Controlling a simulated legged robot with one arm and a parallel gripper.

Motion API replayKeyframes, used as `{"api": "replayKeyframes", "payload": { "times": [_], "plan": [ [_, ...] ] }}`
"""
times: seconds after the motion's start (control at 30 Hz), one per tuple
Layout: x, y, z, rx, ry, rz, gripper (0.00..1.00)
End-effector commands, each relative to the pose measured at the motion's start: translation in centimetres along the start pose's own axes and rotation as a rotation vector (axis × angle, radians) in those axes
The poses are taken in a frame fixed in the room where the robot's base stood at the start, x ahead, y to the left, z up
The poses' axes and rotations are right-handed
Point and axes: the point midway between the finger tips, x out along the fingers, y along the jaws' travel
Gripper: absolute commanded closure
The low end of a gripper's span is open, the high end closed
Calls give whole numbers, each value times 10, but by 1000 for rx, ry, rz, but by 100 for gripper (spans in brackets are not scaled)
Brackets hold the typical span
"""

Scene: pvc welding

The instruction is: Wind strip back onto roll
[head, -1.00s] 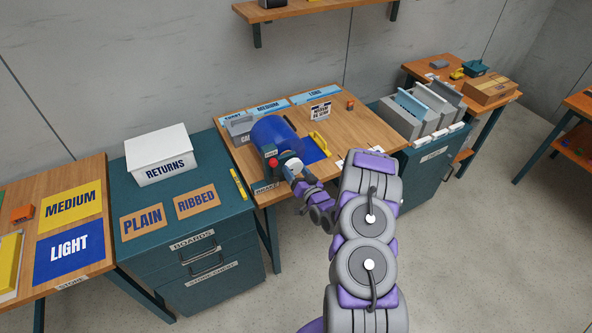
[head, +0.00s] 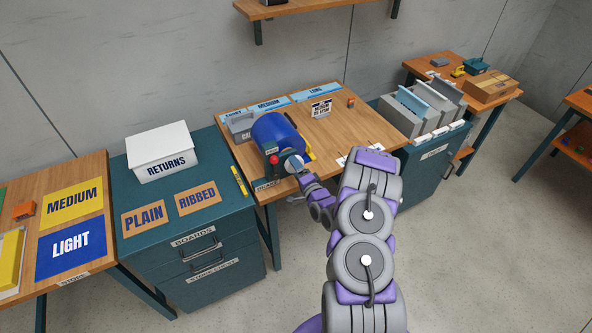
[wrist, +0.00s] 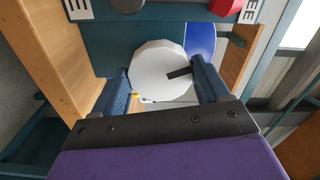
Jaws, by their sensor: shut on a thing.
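The blue roll (head: 272,132) sits in its holder on the middle wooden bench. Little or no flat blue strip shows on the bench beside it in the head view. A yellow bar (head: 309,147) is close against the roll's right side. A white round knob (head: 292,163) is on the roll's near end, and it fills the middle of the wrist view (wrist: 152,65). My gripper (wrist: 162,88) is shut on this knob, one blue finger on each side. A blue patch (wrist: 201,38) shows behind the knob. The finger contact is partly hidden in the head view.
A red button (head: 273,159) is left of the knob, close to my gripper. A small sign (head: 320,108) and an orange block (head: 351,102) stand behind on the bench. The returns box (head: 161,152) is on the left cabinet. The bench's right half is mostly clear.

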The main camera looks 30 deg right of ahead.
Motion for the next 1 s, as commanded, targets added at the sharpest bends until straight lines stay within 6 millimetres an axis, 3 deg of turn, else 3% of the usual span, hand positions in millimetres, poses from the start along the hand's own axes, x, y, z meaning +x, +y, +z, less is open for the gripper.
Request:
{"api": "replayKeyframes", "payload": {
  "times": [0.43, 1.0],
  "plan": [
    [0, 3, -2, 264, 7, 5, 80],
    [-1, 4, -2, 319, 6, 8, 80]
  ]
}}
